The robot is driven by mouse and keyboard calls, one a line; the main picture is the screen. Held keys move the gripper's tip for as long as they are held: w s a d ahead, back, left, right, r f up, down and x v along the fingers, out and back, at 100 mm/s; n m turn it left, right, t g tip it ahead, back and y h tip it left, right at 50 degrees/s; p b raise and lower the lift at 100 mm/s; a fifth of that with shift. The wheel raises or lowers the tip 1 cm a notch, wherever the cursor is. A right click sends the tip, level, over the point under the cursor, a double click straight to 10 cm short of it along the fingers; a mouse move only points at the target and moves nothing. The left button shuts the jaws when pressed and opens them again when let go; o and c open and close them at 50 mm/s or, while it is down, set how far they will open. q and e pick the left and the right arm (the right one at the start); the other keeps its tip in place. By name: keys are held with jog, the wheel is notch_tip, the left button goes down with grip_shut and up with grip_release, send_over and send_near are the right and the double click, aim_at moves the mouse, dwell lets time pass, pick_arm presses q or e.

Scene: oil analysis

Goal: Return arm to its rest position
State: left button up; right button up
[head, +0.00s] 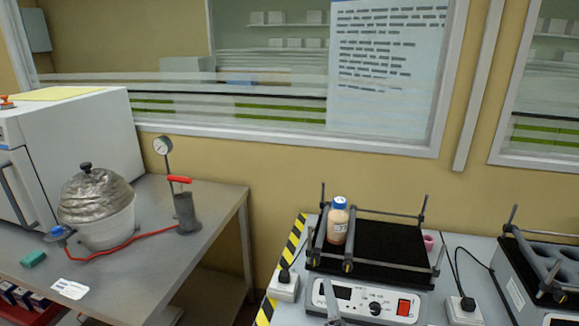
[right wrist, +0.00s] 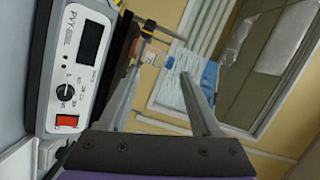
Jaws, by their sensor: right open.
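A bottle (head: 337,224) with orange-tan contents, a white label and a blue cap stands upright on the black platform of a shaker (head: 372,300), at its left side between the rails. My right gripper (head: 331,300) shows only as a grey finger at the bottom edge of the head view, in front of the shaker panel and apart from the bottle. In the right wrist view its two fingers (right wrist: 159,74) are spread with nothing held between them. The bottle (right wrist: 152,58) shows beyond them, with the shaker panel (right wrist: 75,65) at left. My left gripper is not in view.
A steel table (head: 160,265) at left holds a foil-covered bowl (head: 97,205), a hand pump with gauge (head: 186,210) and a white machine (head: 70,140). A second shaker (head: 540,270) stands at right. Power plugs and cables lie between. A gap separates the tables.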

pick_arm(q)
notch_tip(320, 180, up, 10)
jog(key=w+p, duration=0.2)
jog(key=p, duration=0.6)
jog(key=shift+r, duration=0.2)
pick_arm(e)
jog(key=s+d+f+n+g, duration=0.2)
jog(key=s+n+g, duration=0.4)
jog(key=s, duration=0.4)
jog(key=s+d+f+n+g, duration=0.2)
jog(key=s+d+n+g, duration=0.3)
jog(key=s+n, duration=0.3)
jog(key=s+g, duration=0.1)
jog(key=s, duration=0.2)
jog(key=shift+f+n, duration=0.2)
jog(key=shift+n, duration=0.1)
